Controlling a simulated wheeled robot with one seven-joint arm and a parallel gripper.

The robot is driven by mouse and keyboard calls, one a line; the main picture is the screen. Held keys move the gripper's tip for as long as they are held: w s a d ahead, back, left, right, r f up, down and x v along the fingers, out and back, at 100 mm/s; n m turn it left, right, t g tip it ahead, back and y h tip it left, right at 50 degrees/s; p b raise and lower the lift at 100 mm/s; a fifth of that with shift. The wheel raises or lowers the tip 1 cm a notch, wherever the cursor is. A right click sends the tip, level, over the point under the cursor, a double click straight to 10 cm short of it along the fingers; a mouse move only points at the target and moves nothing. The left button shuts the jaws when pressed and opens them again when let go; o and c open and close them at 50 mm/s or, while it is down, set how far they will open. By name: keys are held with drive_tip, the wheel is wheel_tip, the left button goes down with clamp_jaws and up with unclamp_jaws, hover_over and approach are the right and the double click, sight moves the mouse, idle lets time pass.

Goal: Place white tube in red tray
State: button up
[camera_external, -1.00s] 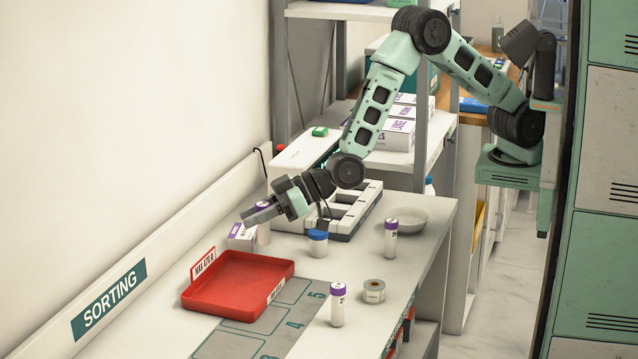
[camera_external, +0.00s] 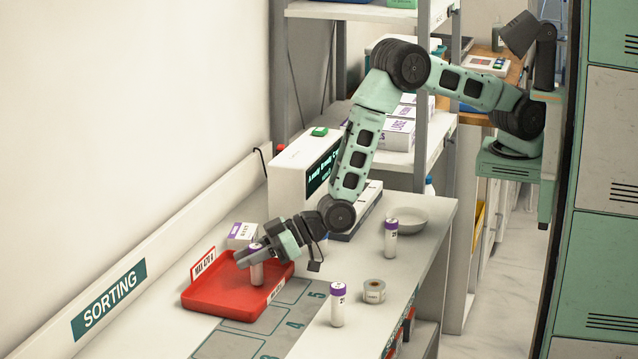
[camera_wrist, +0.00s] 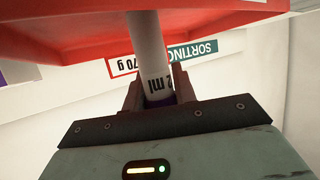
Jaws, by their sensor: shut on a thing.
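The white tube (camera_external: 257,273) has a purple cap and is upright in my gripper (camera_external: 256,252), over the inside of the red tray (camera_external: 215,305). I cannot tell if its base touches the tray floor. In the wrist view the tube (camera_wrist: 147,45) stands between the fingers of my gripper (camera_wrist: 158,90), which are shut on it near its cap. The red tray (camera_wrist: 70,35) fills the top of the wrist view. The tray lies on the counter with a "MAX 470 g" sign at its back left edge.
Two other purple-capped white tubes stand on the counter, one at the front (camera_external: 337,305) and one farther back (camera_external: 391,238). A tape roll (camera_external: 374,291), a shallow bowl (camera_external: 407,219), a small white box (camera_external: 242,235) and a white machine (camera_external: 300,185) are nearby.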

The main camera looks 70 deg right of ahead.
drive_tip(key=shift+f, duration=0.2)
drive_tip(key=o, duration=0.9)
drive_tip(key=shift+r, duration=0.1)
drive_tip(key=shift+o, duration=0.2)
drive_tip(key=shift+s+r, duration=0.1)
drive_tip(key=shift+r, duration=0.15)
drive_tip(key=b+v, duration=0.3)
drive_tip(key=v, duration=0.9)
drive_tip(key=shift+f, duration=0.15)
